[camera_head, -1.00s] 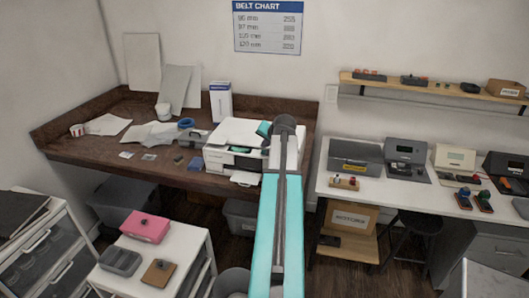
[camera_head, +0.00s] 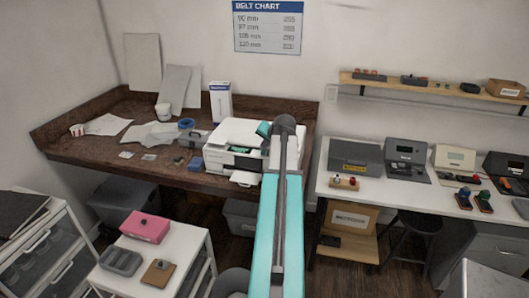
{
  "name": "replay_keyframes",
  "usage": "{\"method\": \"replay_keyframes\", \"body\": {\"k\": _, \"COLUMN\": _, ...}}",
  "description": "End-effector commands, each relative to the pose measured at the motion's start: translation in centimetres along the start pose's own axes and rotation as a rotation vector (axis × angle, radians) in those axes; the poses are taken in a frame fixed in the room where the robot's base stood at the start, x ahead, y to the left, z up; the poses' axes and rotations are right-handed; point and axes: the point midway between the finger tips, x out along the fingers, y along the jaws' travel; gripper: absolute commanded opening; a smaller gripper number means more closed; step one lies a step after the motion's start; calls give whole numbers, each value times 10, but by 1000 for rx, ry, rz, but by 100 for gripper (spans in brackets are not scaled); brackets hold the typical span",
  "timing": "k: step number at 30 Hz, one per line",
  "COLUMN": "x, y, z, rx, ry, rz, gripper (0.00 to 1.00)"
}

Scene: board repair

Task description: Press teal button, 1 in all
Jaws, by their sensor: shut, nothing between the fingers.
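I cannot make out a teal button for certain. My arm reaches forward over the white printer (camera_head: 228,133) on the brown bench, and a teal part of my own wrist shows above it. My gripper is hidden beyond the arm. Small button-like parts show on a pink box (camera_head: 146,227) and a brown board (camera_head: 159,272) on the white cart, and on a wooden block (camera_head: 345,183) on the right table. Two small dark devices with coloured tops, one on the left (camera_head: 463,198) and one on the right (camera_head: 484,201), stand at that table's front; their colours are unclear.
The brown bench (camera_head: 85,157) holds papers, a cup, a white box (camera_head: 221,102) and a small blue block (camera_head: 196,163). The right table holds grey and cream machines. A shelf (camera_head: 430,90) with small items is above it. A dark stool (camera_head: 417,222) stands below.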

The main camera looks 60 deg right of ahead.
Motion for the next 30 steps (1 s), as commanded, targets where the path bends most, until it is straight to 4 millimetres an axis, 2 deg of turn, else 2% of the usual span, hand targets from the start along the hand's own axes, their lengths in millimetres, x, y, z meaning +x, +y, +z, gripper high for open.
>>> {"method": "replay_keyframes", "body": {"k": 30, "x": 6, "y": 5, "z": 4, "rx": 0, "ry": 0, "rz": 0, "gripper": 0}}
